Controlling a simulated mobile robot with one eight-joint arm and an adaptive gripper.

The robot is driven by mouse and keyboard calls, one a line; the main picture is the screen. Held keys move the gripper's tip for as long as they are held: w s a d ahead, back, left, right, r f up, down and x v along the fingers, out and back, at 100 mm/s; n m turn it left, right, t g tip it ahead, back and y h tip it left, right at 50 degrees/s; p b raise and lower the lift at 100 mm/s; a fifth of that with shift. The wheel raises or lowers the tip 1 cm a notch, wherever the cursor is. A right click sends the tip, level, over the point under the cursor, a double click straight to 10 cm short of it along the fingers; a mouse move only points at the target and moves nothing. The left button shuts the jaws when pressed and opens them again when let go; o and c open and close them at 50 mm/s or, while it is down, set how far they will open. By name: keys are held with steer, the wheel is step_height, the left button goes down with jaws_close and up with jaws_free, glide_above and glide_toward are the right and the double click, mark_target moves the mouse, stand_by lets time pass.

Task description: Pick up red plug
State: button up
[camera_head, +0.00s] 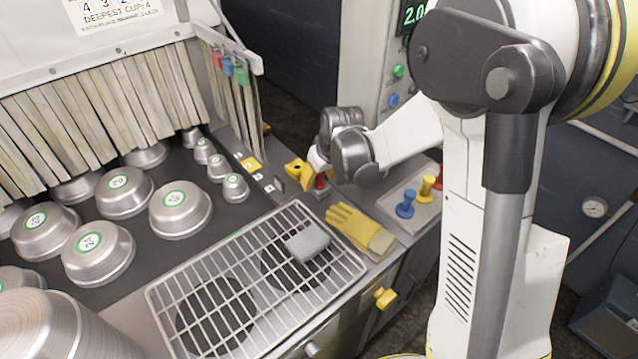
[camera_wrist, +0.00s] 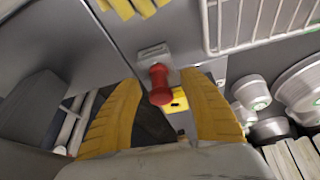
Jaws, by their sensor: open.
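The red plug (camera_wrist: 159,88) shows in the wrist view, with its rounded head towards the camera and a grey metal bracket behind it. My gripper (camera_wrist: 160,82) is open, with one yellow finger on each side of the plug. There seems to be a gap on both sides, and I see no grip on it. In the head view a small red part of the plug (camera_head: 320,181) shows beside my gripper (camera_head: 311,170), at the counter's back edge. My gripper hides part of it there.
A yellow glove (camera_head: 352,228) lies just in front of the plug. A wire rack (camera_head: 225,300) with a grey block (camera_head: 307,243) is nearer. Blue (camera_head: 406,204) and yellow (camera_head: 427,186) plugs stand on a tray to the right. Metal pans (camera_head: 180,210) fill the left.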

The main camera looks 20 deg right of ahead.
jaws_close()
